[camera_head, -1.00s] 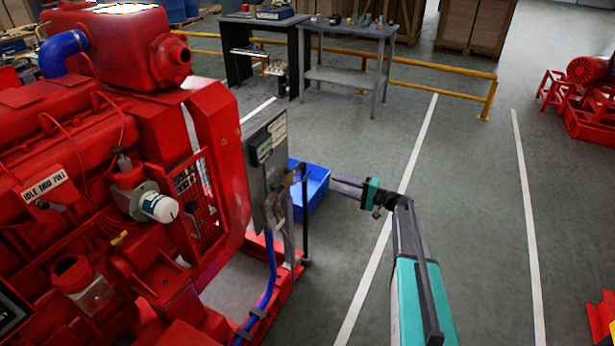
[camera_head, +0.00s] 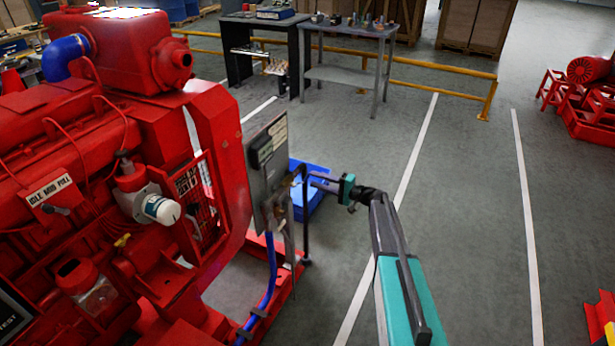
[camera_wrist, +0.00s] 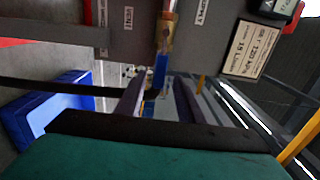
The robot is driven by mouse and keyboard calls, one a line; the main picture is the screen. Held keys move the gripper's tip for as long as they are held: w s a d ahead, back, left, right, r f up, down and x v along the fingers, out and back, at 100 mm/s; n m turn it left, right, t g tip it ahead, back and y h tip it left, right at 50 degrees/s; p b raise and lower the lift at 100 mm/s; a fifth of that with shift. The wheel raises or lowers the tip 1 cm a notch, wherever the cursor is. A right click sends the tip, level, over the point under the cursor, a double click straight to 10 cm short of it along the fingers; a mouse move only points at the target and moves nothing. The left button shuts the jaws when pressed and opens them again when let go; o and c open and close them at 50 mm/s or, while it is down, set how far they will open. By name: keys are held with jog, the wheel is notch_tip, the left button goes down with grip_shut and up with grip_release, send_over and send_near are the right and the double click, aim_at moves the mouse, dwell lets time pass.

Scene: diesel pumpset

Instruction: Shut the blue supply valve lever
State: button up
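The blue supply valve lever (camera_wrist: 160,72) shows in the wrist view below a brass valve body (camera_wrist: 166,32) on the grey panel. A label reading SUPPLY (camera_wrist: 201,12) is beside the valve. My gripper (camera_wrist: 158,92) is open, its two dark fingers on either side of the lever in the picture. I cannot tell how deep the lever is between them, and no contact is clear. In the head view my gripper (camera_head: 314,180) is at the right of the panel (camera_head: 266,165), close to its fittings. The lever cannot be made out there.
A blue bin (camera_head: 305,205) is on the floor behind my gripper. A dark upright post (camera_head: 305,225) and a blue hose (camera_head: 270,280) are below the panel. The red engine (camera_head: 140,150) fills the left.

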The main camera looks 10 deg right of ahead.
aim_at(308, 177)
jog(key=shift+p+x, duration=0.4)
jog(key=shift+x, duration=2)
grip_shut()
